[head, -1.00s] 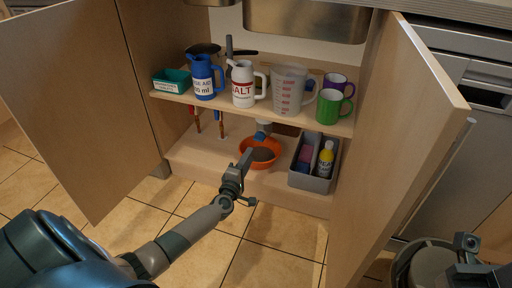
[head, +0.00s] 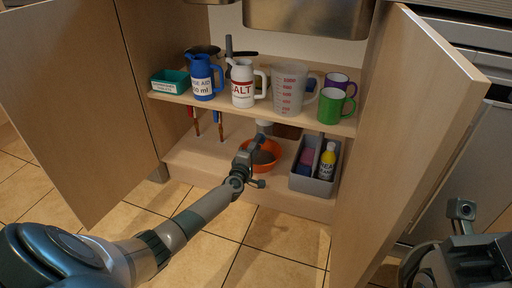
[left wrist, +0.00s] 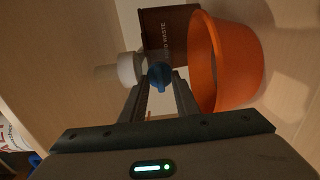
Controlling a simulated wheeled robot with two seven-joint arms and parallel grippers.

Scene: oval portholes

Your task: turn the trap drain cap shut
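The trap drain cap (left wrist: 160,74) is a small blue knob on the white trap (left wrist: 129,68), seen in the left wrist view. The white trap also shows under the shelf in the head view (head: 264,127). My left gripper (left wrist: 161,88) points at the cap from the front. Its two fingers stand apart, with the cap in line with the gap at their tips. I cannot tell whether they touch it. In the head view my left gripper (head: 256,147) reaches into the cabinet and largely hides the cap. My right gripper (head: 462,212) is at the lower right, far from the cabinet interior.
An orange bowl (left wrist: 252,65) stands close beside the fingers under the trap. A brown box (left wrist: 180,22) is behind. A grey caddy (head: 315,184) with a yellow bottle (head: 327,160) is to the right. The shelf (head: 230,107) with jugs is above. Open doors flank the cabinet.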

